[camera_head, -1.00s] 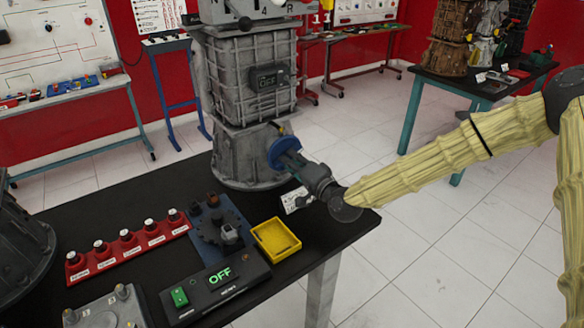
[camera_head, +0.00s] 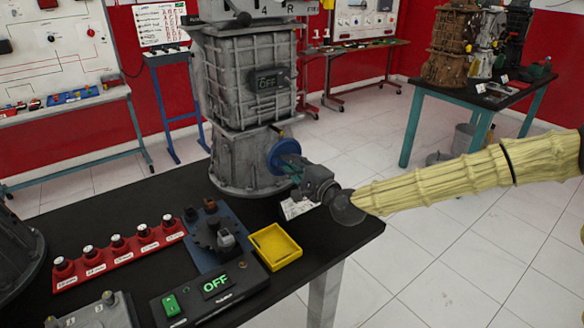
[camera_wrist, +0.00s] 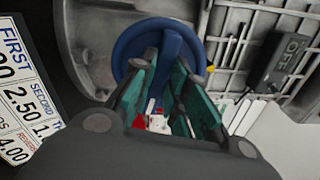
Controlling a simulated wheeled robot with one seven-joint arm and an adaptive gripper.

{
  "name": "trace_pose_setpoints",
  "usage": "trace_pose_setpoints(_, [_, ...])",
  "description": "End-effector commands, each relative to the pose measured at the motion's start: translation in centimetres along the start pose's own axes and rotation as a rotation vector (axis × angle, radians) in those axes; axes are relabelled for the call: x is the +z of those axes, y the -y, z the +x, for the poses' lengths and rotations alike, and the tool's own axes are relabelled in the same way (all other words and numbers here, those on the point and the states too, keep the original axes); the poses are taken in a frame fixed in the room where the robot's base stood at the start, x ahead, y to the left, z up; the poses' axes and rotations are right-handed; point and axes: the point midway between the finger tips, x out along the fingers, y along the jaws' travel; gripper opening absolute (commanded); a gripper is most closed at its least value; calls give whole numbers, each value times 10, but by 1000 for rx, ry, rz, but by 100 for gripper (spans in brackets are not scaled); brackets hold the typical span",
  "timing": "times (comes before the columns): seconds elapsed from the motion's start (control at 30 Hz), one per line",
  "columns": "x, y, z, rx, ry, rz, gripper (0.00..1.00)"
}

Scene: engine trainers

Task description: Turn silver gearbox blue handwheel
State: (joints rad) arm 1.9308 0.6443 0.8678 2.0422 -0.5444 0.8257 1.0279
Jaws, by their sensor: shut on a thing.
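The silver gearbox (camera_head: 248,95) stands upright on the black table. Its blue handwheel (camera_head: 279,156) is on the lower right side of the housing. My gripper (camera_head: 292,170) reaches it from the right, with its fingers at the wheel. The fingers hide part of the wheel. A box reading OFF (camera_wrist: 284,62) is on the gearbox housing at the right.
A yellow tray (camera_head: 275,246), a control box reading OFF (camera_head: 212,290) and a row of red-based knobs (camera_head: 120,254) lie on the black table (camera_head: 330,245). A label card (camera_head: 297,207) lies below my gripper.

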Motion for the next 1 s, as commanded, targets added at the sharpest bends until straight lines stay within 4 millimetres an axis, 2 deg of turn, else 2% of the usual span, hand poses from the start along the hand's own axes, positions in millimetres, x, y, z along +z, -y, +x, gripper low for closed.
trace_pose_setpoints(0.43, [-1, 0, 0, 0, -2, 10, 0])
trace_pose_setpoints(0.47, [-1, 0, 0, 0, -2, 10, 20])
trace_pose_setpoints(0.57, [-1, 0, 0, 0, -2, 9, 38])
trace_pose_setpoints(0.87, [0, 0, 0, 0, -1, 9, 38])
trace_pose_setpoints(1.0, [-1, 0, -7, 0, -1, 9, 38])
